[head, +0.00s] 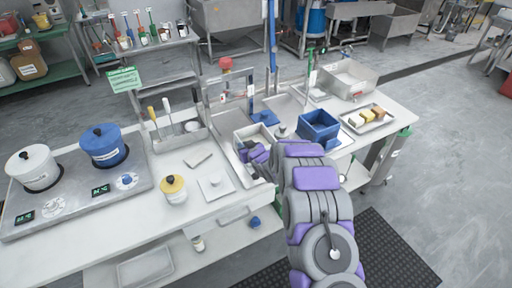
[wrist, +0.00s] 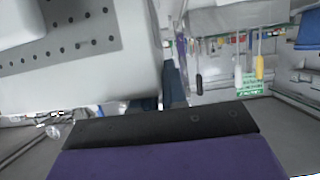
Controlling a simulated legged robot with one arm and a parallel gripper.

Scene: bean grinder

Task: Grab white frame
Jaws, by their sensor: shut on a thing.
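The white frame (head: 250,133) is a box-like piece with raised walls, near the middle of the bench in the head view. My gripper (head: 257,151), with purple parts, is at its near side and shut on it. In the wrist view, a large white surface (wrist: 130,75) with a perforated grey strip fills the upper left, close to the camera; it appears to be the frame. My gripper's black and purple finger (wrist: 160,140) spans the bottom of that view. The exact contact between fingers and frame is hidden.
A blue bin (head: 318,128) stands right of the frame, with a tray of blocks (head: 368,118) beyond. Upright posts stand behind the frame.

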